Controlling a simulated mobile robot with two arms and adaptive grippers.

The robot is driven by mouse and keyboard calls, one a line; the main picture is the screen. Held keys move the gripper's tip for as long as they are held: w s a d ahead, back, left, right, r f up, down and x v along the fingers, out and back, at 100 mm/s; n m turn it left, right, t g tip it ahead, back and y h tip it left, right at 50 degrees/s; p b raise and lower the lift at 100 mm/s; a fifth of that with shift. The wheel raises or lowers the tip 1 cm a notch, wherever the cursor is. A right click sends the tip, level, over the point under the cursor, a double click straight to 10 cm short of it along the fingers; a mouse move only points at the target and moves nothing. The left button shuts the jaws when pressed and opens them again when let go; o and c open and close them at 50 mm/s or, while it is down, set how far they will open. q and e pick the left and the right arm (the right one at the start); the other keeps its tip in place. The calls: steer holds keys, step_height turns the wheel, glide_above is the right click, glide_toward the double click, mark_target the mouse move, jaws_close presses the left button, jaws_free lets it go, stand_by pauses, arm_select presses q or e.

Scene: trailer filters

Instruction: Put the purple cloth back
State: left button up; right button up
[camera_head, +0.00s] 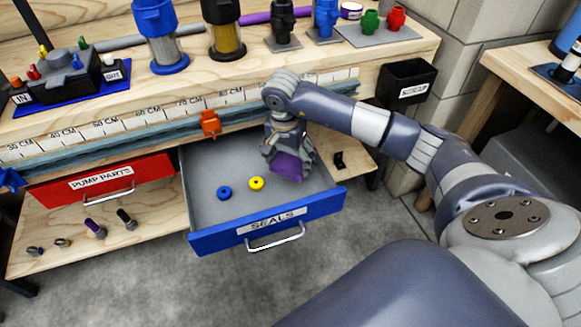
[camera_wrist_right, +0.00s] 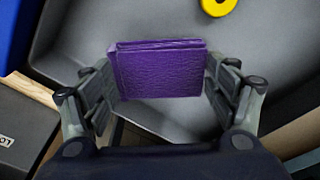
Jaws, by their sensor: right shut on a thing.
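The purple cloth (camera_wrist_right: 160,70) is a folded block with a leathery texture, held between the two fingers of my right gripper (camera_wrist_right: 165,95). In the head view the cloth (camera_head: 291,166) shows below the right gripper (camera_head: 287,150), over the right part of the open blue-fronted drawer (camera_head: 212,239) labelled SEALS. I cannot tell whether the cloth touches the drawer's floor. My left gripper is not in view.
A blue ring (camera_head: 224,193) and a yellow ring (camera_head: 256,183) lie in the drawer. The red PUMP PARTS drawer (camera_head: 100,182) is shut at left. An orange clamp (camera_head: 209,125) sits on the bench edge. A black bin (camera_head: 407,84) hangs at the right.

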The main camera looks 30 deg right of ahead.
mark_target(290, 163)
steer(key=shift+d, duration=0.25)
steer(key=shift+f, duration=0.3)
step_height(290, 163, down, 2)
steer(key=shift+f+b, duration=0.25)
steer(key=shift+b, duration=0.1)
steer(key=shift+f, duration=0.25)
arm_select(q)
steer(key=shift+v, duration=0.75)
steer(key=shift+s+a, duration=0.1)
arm_select(e)
steer(key=o, duration=1)
steer(key=shift+c, duration=0.2)
